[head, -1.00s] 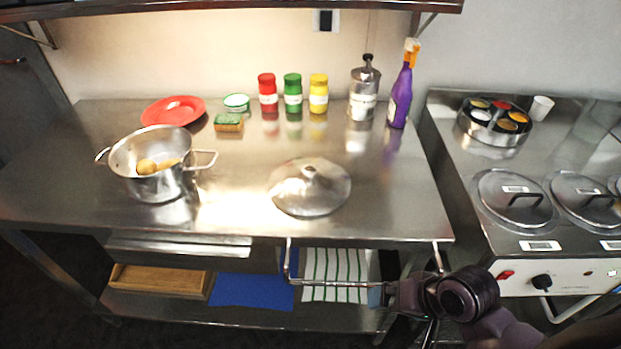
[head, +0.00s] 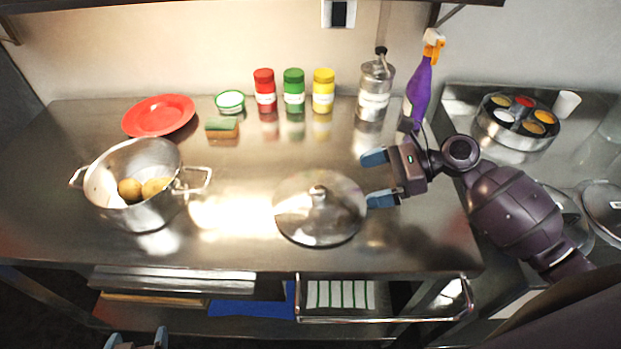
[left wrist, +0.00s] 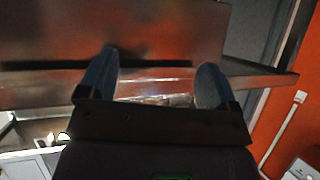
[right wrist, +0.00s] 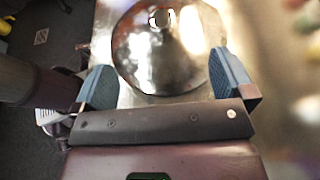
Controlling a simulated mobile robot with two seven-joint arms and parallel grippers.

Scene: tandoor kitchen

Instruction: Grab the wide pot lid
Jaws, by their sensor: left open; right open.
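The wide pot lid (head: 318,212) is a shiny steel dome with a small knob on top, lying on the steel table. My right gripper (head: 374,179) is open just to the right of the lid, its fingers pointing left toward it. In the right wrist view the lid (right wrist: 158,50) lies ahead of the open right gripper (right wrist: 160,82), and nothing is held. My left gripper (head: 138,342) is low at the bottom edge, in front of the table, open and empty. In the left wrist view the left gripper's (left wrist: 155,82) fingers are apart with nothing between them.
A steel pot (head: 140,200) with potatoes stands left of the lid. A red plate (head: 160,116), a sponge (head: 222,128), spice jars (head: 294,92), a steel dispenser (head: 374,98) and a purple spray bottle (head: 419,88) line the back. Table between pot and lid is clear.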

